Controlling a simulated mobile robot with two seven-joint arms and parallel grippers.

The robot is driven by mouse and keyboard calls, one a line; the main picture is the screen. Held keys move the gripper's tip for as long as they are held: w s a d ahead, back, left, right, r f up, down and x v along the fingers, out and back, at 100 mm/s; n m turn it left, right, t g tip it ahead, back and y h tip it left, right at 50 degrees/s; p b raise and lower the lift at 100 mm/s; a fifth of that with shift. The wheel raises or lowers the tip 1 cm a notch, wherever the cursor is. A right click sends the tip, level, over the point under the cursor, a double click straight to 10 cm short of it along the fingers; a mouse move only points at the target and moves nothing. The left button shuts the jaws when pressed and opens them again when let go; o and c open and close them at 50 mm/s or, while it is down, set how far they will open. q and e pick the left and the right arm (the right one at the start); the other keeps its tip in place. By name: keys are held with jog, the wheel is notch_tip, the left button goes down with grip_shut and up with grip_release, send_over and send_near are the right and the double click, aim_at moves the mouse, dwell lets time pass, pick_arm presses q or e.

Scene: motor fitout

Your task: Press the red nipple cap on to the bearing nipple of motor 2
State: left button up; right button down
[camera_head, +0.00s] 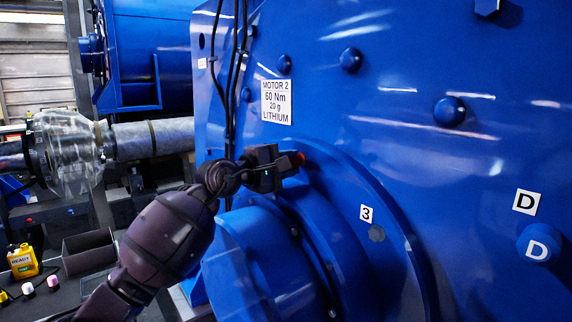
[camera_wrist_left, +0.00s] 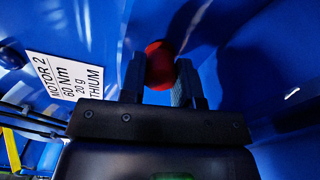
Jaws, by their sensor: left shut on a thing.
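The red nipple cap (camera_head: 300,158) shows at the tip of my left gripper (camera_head: 282,163), against the blue face of motor 2 (camera_head: 400,95). In the left wrist view the red cap (camera_wrist_left: 160,64) sits between the two fingers of my left gripper (camera_wrist_left: 161,82), which is shut on it. The bearing nipple is hidden behind the cap and fingers, so I cannot tell whether the cap touches it. The motor 2 label (camera_head: 276,102) is just above the gripper and also shows in the left wrist view (camera_wrist_left: 66,78). My right gripper is not in view.
The blue round bearing housing (camera_head: 270,240) bulges out below the gripper. Black cables (camera_head: 232,75) hang left of the label. A plastic-wrapped shaft (camera_head: 150,138) lies further left. A yellow container (camera_head: 22,261) and an open dark box (camera_head: 88,252) stand at lower left.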

pick_arm(q)
jog(key=o, duration=0.9)
jog(key=shift+o, duration=0.2)
jog(key=v, duration=0.3)
jog(key=shift+s+a, duration=0.15)
jog(key=shift+a, duration=0.25)
jog(key=v, duration=0.5)
jog(key=shift+s+a, duration=0.15)
jog(key=shift+s, duration=0.05)
jog(key=shift+s+a, duration=0.45)
jog(key=shift+a, duration=0.1)
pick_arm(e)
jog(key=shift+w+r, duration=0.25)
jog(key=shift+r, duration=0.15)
